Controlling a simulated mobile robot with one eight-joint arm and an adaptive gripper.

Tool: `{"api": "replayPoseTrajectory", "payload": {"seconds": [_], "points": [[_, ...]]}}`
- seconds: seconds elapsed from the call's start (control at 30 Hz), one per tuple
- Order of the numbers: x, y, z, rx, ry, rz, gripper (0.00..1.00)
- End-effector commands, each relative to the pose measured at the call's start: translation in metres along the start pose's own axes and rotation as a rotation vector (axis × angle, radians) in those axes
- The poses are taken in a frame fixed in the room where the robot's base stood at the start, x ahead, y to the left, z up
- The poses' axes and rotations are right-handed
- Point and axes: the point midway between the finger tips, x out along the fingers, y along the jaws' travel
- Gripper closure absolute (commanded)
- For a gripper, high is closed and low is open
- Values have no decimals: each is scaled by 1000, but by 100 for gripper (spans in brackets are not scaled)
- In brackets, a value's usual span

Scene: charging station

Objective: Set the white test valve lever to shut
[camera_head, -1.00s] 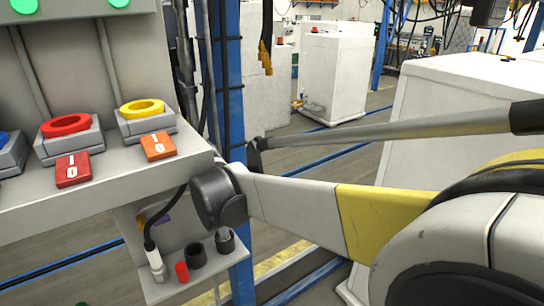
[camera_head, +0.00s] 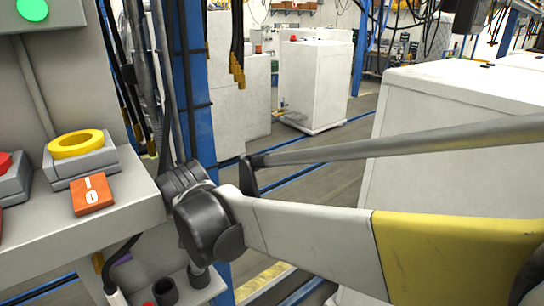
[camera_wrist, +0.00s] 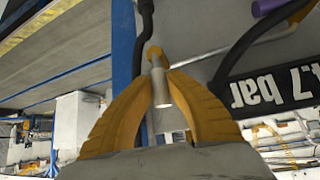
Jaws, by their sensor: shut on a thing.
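In the wrist view, the two orange fingers of my gripper (camera_wrist: 155,70) close around a pale, rod-like handle, the white test valve lever (camera_wrist: 162,92). Its rounded end points toward the wrist camera, and the fingertips meet behind it. A black panel with white upside-down text reading about 4.7 bar (camera_wrist: 275,87) is just right of the fingers. In the head view, my arm reaches to the right end of the grey station; my gripper and the lever are hidden there. The valve body and the lever's exact angle cannot be made out.
The grey station shelf (camera_head: 120,212) carries a yellow ring (camera_head: 76,143) and an orange switch (camera_head: 92,195). Black cups (camera_head: 166,291) sit on a lower ledge. A blue post (camera_head: 196,120) stands close behind my arm. Dark cables (camera_wrist: 147,20) run near my fingers.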

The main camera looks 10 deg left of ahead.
Motion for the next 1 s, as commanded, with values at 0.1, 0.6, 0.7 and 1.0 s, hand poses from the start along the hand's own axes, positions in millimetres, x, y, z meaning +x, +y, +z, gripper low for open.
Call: {"api": "replayPoseTrajectory", "payload": {"seconds": [0.1,0.6,0.7,1.0], "points": [[0,0,-3,0,6,0,60],[-22,0,-1,-1,3,-1,60],[-45,0,-1,-1,4,-1,60],[-104,0,-2,-1,4,0,60]]}}
